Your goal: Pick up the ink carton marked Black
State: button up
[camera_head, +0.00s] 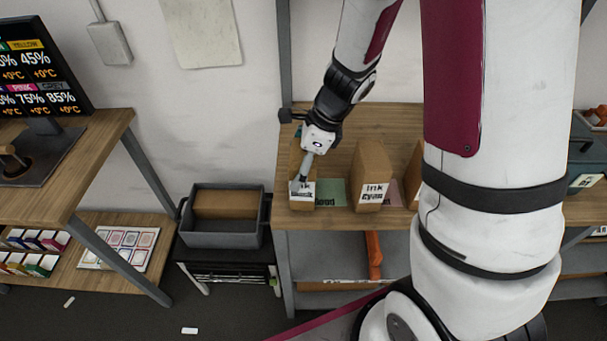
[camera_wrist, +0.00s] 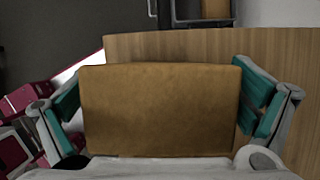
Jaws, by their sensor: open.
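The brown ink carton (camera_head: 296,157) stands upright at the left end of the wooden shelf top. Its white label is partly covered by my gripper; the visible letters fit "Ink Black". In the head view my gripper (camera_head: 304,172) is down at this carton. In the wrist view the carton (camera_wrist: 160,110) fills the middle, between the two teal-padded fingers of my gripper (camera_wrist: 160,106). The fingers are spread, one on each side, with a narrow gap at least on the left. The gripper is open; the lower finger contact is hidden.
A carton marked Ink Cyan (camera_head: 370,178) stands to the right, past a green card (camera_head: 330,192). Another brown carton (camera_head: 414,175) is partly hidden behind my body. A grey bin (camera_head: 222,240) with a brown box inside stands left of the shelf, below its top.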

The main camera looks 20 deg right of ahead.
aim_at(296, 152)
jog(key=c, duration=1.6)
jog(key=shift+r, duration=0.15)
jog(key=shift+c, duration=0.2)
jog(key=shift+r, duration=0.25)
notch_tip(296, 152, up, 3)
jog(key=shift+r, duration=0.1)
jog(key=s+d+r+p, duration=0.1)
jog(key=s+p, duration=0.5)
jog(key=s, duration=1)
jog(key=shift+p, duration=0.35)
